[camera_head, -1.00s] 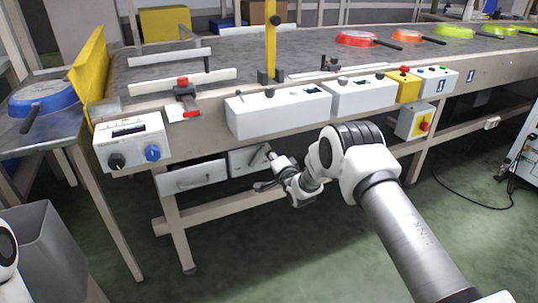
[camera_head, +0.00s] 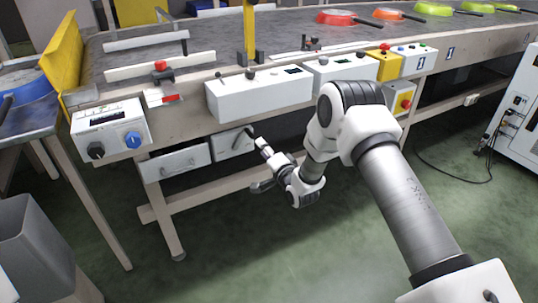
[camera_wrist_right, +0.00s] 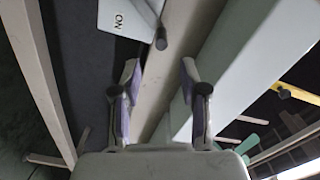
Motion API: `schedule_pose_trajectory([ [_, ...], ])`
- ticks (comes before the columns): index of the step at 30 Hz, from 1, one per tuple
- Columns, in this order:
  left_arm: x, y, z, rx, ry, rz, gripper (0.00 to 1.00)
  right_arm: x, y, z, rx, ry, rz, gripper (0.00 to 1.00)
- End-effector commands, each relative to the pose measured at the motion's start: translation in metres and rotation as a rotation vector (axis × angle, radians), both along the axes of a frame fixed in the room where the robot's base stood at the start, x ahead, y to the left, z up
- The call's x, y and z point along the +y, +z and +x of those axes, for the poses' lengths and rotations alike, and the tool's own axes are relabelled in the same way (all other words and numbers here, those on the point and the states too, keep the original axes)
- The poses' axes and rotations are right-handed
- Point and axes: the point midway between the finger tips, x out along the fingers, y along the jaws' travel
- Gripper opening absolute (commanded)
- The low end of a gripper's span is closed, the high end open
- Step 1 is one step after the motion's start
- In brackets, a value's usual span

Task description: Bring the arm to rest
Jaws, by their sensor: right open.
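My right arm comes in from the lower right of the head view, bends at a raised elbow and hangs down in front of the conveyor bench. My left gripper is not in view.
The conveyor (camera_head: 220,45) carries a red pan (camera_head: 336,18), an orange pan (camera_head: 388,14) and green pans. White control boxes (camera_head: 258,97) line its front edge. A grey bin (camera_head: 30,245) stands lower left. Green floor is clear in front.

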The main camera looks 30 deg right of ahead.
Motion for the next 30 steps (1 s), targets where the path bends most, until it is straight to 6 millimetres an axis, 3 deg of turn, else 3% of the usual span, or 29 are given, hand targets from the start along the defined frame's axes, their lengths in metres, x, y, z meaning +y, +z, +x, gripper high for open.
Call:
schedule_pose_trajectory([
  [3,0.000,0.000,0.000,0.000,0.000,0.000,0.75,-0.002,-0.001,-0.024,0.003,-0.001,0.002,0.43],
  [6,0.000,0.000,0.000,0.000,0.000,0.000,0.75,-0.001,0.000,-0.035,0.001,0.000,0.001,0.43],
  [22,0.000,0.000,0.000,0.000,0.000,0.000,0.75,-0.001,-0.003,-0.038,0.004,0.000,0.000,0.43],
  [26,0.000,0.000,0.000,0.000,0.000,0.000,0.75,0.019,-0.035,-0.052,0.069,0.034,-0.008,0.43],
  [29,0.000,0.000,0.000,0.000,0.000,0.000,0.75,0.044,-0.087,-0.092,0.231,0.063,-0.013,0.43],
  [30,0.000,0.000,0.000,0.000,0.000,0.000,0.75,0.054,-0.113,-0.115,0.325,0.074,-0.040,0.43],
])
